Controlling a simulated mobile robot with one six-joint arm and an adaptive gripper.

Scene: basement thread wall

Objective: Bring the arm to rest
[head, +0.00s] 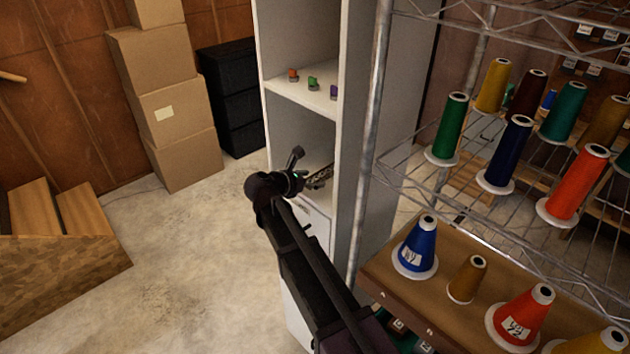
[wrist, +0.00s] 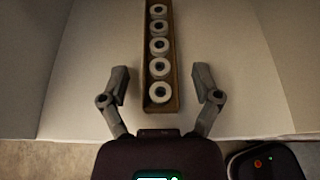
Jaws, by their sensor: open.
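My arm reaches from the bottom of the head view into the open middle bay of the white cabinet (head: 349,150). My gripper (head: 306,168) is at the front of that bay, above its floor. In the wrist view my gripper (wrist: 160,73) is open, one finger on each side of a narrow wooden tray (wrist: 176,60). The tray holds a row of several white ring-shaped pieces (wrist: 158,45). The fingers look apart from the tray, with nothing held between them. In the head view the tray is partly hidden by my gripper.
Small coloured items (head: 313,83) sit on the shelf above my gripper. A wire rack (head: 374,150) with several thread cones stands close to the right. Cardboard boxes (head: 180,118) and a black drawer unit (head: 230,95) stand behind.

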